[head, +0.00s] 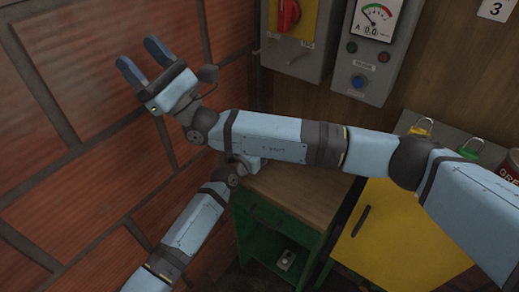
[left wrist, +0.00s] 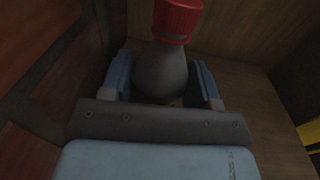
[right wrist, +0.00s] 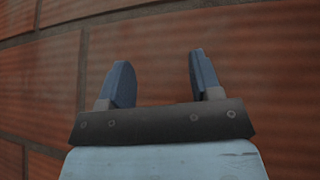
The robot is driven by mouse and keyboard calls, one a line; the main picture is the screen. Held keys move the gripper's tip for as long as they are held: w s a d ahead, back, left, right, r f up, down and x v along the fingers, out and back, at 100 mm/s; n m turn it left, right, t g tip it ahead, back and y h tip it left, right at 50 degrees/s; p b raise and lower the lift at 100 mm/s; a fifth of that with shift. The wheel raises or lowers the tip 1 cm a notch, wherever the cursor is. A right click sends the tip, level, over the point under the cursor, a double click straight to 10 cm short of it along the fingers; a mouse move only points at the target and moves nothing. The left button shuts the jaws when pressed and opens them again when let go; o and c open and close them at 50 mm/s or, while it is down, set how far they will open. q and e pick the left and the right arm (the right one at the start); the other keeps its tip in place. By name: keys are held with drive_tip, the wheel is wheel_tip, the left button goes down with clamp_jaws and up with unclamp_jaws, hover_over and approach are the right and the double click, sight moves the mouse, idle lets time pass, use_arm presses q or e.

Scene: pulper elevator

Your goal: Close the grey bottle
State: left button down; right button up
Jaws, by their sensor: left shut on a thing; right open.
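The grey bottle (left wrist: 160,78) is between the two fingers of my left gripper (left wrist: 163,66) in the left wrist view, and the gripper is shut on its body. A red ribbed cap (left wrist: 177,20) is at the bottle's neck; I cannot tell how tightly it sits. In the head view my right arm hides the left gripper and the bottle. My right gripper (head: 143,60) is open and empty, up at the left in front of the brick wall. Its spread fingers also show in the right wrist view (right wrist: 160,72).
A wooden-topped green cabinet (head: 310,195) stands below my right arm. A yellow-doored cabinet (head: 385,235) with padlocks (head: 421,127) and a red can (head: 510,166) on top is at the right. Control boxes (head: 370,50) hang on the back wall. The brick wall (head: 75,180) is close on the left.

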drive_tip(key=s+a+r+m+g+h, duration=0.1)
drive_tip(key=s+a+m+g, duration=0.2)
drive_tip(key=s, duration=0.4)
drive_tip(key=s+a+r+g+h, duration=0.1)
drive_tip(key=s+a+g+h, duration=0.15)
drive_tip(key=s+g, duration=0.35)
drive_tip(key=s+a+r+m+g, duration=0.2)
drive_tip(key=s+a+g, duration=0.1)
drive_tip(key=s, duration=0.5)
drive_tip(key=w+d+f+n+t+h, duration=0.25)
drive_tip(key=w+f+n+h, duration=0.45)
drive_tip(key=w+n+h, duration=0.4)
drive_tip(key=w+d+f+n+t+h, duration=0.2)
drive_tip(key=w+d+f+n+h, duration=0.3)
drive_tip(key=w+d, duration=0.5)
drive_tip(key=w+d+f+n+t+h, duration=0.2)
drive_tip(key=w+d+f+n+h, duration=0.3)
drive_tip(key=d, duration=1)
drive_tip(key=w+f+h, duration=0.2)
drive_tip(key=w+h, duration=0.2)
drive_tip(key=w, duration=0.2)
drive_tip(key=shift+t, duration=0.35)
drive_tip(key=shift+w+d+f, duration=0.1)
